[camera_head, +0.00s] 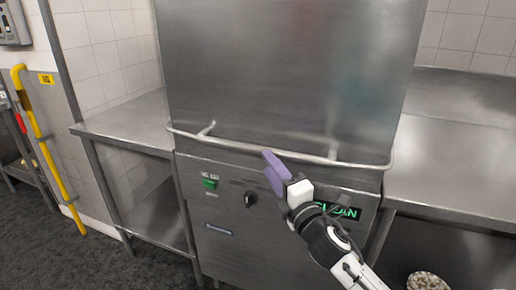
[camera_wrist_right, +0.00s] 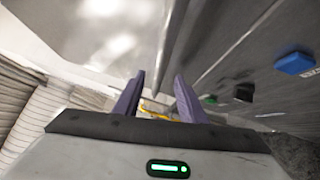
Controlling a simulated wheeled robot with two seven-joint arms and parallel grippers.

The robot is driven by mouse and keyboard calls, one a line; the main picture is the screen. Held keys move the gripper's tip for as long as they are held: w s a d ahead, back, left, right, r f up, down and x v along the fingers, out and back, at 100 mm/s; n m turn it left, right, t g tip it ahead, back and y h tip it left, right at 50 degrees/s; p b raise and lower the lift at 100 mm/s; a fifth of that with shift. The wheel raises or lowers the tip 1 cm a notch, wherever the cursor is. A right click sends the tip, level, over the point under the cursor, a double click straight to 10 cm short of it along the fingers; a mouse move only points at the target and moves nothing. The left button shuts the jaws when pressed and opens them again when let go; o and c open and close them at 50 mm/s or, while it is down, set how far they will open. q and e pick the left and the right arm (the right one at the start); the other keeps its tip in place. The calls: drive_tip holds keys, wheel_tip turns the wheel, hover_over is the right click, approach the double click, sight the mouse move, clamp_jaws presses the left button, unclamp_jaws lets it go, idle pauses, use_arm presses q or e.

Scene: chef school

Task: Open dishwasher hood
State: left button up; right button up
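The dishwasher hood (camera_head: 285,70) is a large steel box, lowered onto the machine body (camera_head: 230,195). Its long bar handle (camera_head: 235,145) runs across the hood's lower front edge. In the head view my right gripper (camera_head: 272,165), with purple fingers, is at the handle, just below the middle of the bar. In the right wrist view the gripper (camera_wrist_right: 158,80) is open, with a clear gap between its fingers. The handle (camera_wrist_right: 168,45) runs away from the gap there; I cannot tell whether the fingers touch it. My left gripper is out of view.
Steel counters flank the machine on the left (camera_head: 130,120) and right (camera_head: 450,160). The front panel has a green switch (camera_head: 210,183), a dark knob (camera_head: 250,199) and a lit green display (camera_head: 345,211). A yellow pole (camera_head: 50,160) stands at the left wall.

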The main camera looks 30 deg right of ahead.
sight(258, 150)
drive_tip(key=w, duration=0.5)
drive_tip(key=w+r, duration=0.1)
drive_tip(key=w, duration=0.2)
drive_tip(key=shift+d, duration=0.25)
clamp_jaws()
